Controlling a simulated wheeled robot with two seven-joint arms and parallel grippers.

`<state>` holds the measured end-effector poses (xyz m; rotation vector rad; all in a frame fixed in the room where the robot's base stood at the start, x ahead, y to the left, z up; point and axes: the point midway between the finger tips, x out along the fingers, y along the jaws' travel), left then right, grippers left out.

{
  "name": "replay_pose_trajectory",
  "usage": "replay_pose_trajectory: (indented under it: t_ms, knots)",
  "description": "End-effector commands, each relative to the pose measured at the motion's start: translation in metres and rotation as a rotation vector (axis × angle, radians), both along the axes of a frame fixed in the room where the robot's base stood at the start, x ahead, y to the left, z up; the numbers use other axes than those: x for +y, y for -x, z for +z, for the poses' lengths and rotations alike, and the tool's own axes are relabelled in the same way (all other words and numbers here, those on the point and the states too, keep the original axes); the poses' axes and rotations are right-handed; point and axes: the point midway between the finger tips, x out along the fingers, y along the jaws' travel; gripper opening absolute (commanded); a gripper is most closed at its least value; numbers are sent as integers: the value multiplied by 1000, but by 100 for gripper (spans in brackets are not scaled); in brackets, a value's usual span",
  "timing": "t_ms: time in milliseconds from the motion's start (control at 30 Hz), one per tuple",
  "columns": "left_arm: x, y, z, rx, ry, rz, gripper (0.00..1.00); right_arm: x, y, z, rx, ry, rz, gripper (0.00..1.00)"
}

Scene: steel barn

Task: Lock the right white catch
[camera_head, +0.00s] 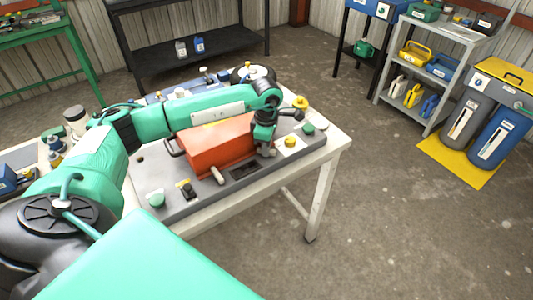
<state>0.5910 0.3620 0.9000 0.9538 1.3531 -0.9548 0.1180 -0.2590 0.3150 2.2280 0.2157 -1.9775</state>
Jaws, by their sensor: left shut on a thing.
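My left gripper (266,148) points down at the right end of an orange-red box (214,147) on a grey panel. It is shut on the right white catch (271,153), a small pale piece mostly hidden by the fingers. The left white catch (218,176), a pale rounded lever, stands at the front left of the box and tilts. Whether the right catch is latched cannot be told. My right gripper is out of view.
The grey panel (185,208) lies on a white table and carries a green knob (156,199), a black switch (187,189), a yellow button (290,142) and a dark slot (245,170). Open floor lies to the right, before a shelf (430,77) and bins.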

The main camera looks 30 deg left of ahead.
Motion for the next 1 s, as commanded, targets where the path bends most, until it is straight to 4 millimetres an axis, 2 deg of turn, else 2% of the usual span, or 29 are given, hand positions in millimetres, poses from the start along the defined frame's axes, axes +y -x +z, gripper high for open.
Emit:
replay_pose_trajectory:
  t_ms: [33, 467, 700, 1000]
  knots:
    - [0, -1, -4, -6, 0, -42, 0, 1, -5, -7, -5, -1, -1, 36]
    - [1, -1, -2, -5, -1, -437, 0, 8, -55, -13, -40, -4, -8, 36]
    - [0, -1, -1, -5, 0, -601, 0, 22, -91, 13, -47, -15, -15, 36]
    - [1, -1, 1, -4, 0, -719, 0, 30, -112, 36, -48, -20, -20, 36]
